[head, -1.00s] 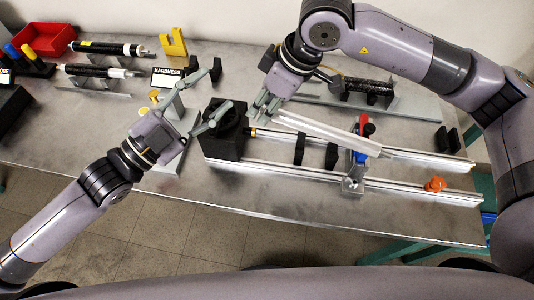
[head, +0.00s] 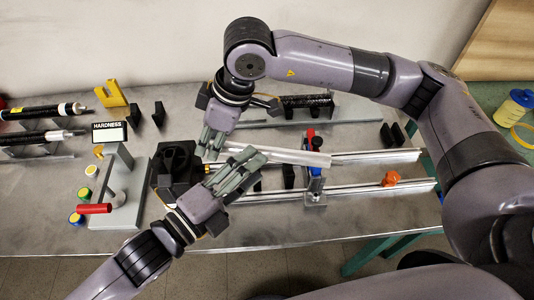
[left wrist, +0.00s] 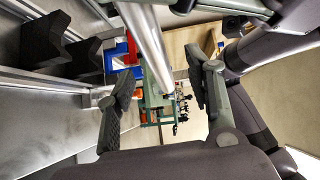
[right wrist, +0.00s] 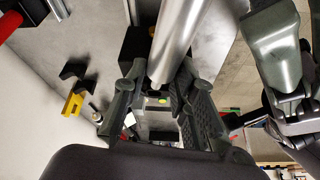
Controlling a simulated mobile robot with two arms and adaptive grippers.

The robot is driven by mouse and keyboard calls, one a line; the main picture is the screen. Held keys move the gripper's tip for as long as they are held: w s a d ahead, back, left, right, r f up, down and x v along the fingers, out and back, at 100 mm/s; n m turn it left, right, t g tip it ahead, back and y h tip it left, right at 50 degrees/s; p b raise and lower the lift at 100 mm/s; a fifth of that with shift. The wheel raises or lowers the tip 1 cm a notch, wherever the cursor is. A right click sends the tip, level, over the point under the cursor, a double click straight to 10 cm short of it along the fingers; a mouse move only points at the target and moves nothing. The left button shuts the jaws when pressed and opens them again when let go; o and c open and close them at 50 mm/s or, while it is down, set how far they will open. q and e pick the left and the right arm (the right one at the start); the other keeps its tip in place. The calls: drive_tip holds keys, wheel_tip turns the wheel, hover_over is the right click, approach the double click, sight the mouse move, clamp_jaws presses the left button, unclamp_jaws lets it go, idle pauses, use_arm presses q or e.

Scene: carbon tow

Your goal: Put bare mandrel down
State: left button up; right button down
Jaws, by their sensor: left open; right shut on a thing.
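The bare mandrel is a silver rod (head: 290,157). It is held slanting above the rails in the head view, and its far end is near the red and blue post (head: 314,150). My right gripper (head: 210,146) is shut on its left end. In the right wrist view the mandrel (right wrist: 182,38) runs out from between the fingers. My left gripper (head: 252,166) is open just in front of the mandrel. In the left wrist view the mandrel (left wrist: 148,45) passes between the spread fingers, which appear not to touch it.
A black block (head: 168,180) stands left of the rail (head: 350,190), with black supports (head: 288,176) along it. An orange knob (head: 390,179) is at the rail's right. A dark tube (head: 305,101) lies on a rear stand. A HARDNESS sign (head: 109,132) and tester stand left.

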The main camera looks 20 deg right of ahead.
sight(271, 152)
use_arm(q)
drive_tip(key=x, duration=0.6)
drive_tip(key=shift+r, duration=0.15)
clamp_jaws()
idle(0.4)
use_arm(e)
drive_tip(key=c, duration=1.8)
unclamp_jaws()
drive_tip(key=o, duration=0.6)
